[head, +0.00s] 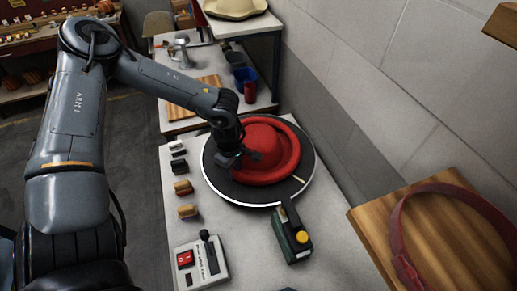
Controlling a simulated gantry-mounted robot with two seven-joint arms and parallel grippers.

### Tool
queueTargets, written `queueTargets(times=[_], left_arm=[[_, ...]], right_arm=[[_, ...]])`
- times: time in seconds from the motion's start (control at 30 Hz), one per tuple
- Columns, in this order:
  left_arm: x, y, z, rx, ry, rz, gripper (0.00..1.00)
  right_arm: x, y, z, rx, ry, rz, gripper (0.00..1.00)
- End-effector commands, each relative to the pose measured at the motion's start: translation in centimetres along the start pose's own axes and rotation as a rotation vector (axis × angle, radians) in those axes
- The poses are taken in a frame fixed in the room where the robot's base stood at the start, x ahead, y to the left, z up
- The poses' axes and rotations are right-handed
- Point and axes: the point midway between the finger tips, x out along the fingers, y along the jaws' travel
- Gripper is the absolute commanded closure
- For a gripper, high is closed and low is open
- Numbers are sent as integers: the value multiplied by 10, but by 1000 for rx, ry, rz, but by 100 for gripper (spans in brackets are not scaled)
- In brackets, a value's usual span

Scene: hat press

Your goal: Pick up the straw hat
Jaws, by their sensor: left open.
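A red hat (268,150) with a round crown and a wide rolled brim lies on a round black plate (245,192) with a pale rim. My left gripper (237,160) is at the hat's left side, close over the brim and beside the crown. It is open; its fingertips are small and dark, and I cannot tell whether they touch the felt-like surface. No hat here looks clearly like straw; a pale yellow hat-like shape (236,8) is cut off at the top edge. My right gripper is not in view.
A control box (203,262) with a lever and a green device (292,237) with a yellow knob stand in front of the plate. Several small blocks line the table's left side. A wooden board (440,250) with a red belt (400,222) is at right, near the grey wall (400,90).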

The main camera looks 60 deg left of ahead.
Motion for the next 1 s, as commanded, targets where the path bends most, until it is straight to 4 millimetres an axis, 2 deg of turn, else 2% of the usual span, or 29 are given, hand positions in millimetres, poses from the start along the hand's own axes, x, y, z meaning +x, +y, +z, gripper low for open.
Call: queueTargets(times=[0.3,0.63,0.9,1.0], left_arm=[[28,0,1,0,0,-1,60],[31,0,2,0,-1,1,60],[31,0,2,0,-1,0,99],[31,0,2,0,0,0,100]], right_arm=[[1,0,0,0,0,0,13],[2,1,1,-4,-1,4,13],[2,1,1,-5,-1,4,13],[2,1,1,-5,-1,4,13]])
